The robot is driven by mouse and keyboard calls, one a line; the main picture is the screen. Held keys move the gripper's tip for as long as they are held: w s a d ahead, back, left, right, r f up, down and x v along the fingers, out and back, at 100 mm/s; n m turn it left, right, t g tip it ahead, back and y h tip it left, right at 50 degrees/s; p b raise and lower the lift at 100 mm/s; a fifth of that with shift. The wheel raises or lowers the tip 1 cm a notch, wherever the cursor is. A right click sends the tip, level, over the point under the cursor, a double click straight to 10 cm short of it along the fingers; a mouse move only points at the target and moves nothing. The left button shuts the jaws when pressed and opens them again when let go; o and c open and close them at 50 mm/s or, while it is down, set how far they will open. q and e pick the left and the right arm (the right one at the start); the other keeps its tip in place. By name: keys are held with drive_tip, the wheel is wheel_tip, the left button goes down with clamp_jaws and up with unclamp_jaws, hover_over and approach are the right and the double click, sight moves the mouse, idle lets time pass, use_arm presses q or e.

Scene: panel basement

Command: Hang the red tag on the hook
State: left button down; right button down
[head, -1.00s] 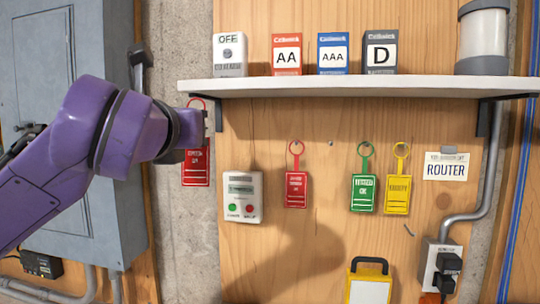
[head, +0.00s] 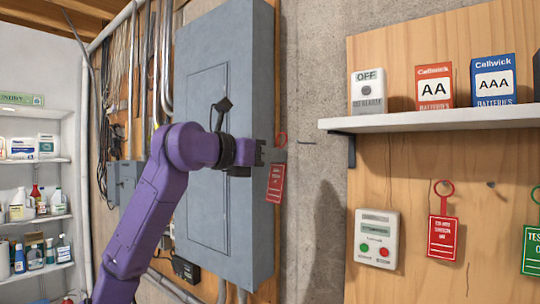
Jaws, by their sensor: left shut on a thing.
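My left gripper (head: 262,157) is shut on a red tag (head: 275,184) with white lettering and a red ring. The tag hangs upright, with its ring above the body, in front of the right edge of the grey electrical panel. A thin dark peg (head: 307,142) sticks out on the concrete just right of the tag, apart from it; I cannot tell for sure that it is the hook. A second red tag (head: 443,237) hangs by its ring on the wooden board at right. My right gripper is not in view.
The grey panel (head: 225,60) has a dark handle (head: 221,105) close to my left wrist. A shelf (head: 430,119) with battery boxes juts out at right. A switch box (head: 377,240) and a green tag (head: 533,247) are on the board. Bare concrete (head: 315,90) lies between panel and board.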

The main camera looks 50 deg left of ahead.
use_arm(q)
drive_tip(key=w+a+f+p, duration=0.1)
drive_tip(key=w, duration=0.6)
drive_tip(key=shift+w+a+f+p, duration=0.15)
drive_tip(key=shift+w+a+p, duration=0.25)
idle(0.5)
idle(0.5)
drive_tip(key=c, duration=1.1)
unclamp_jaws()
drive_tip(key=shift+c, duration=0.2)
drive_tip(key=shift+s, duration=0.15)
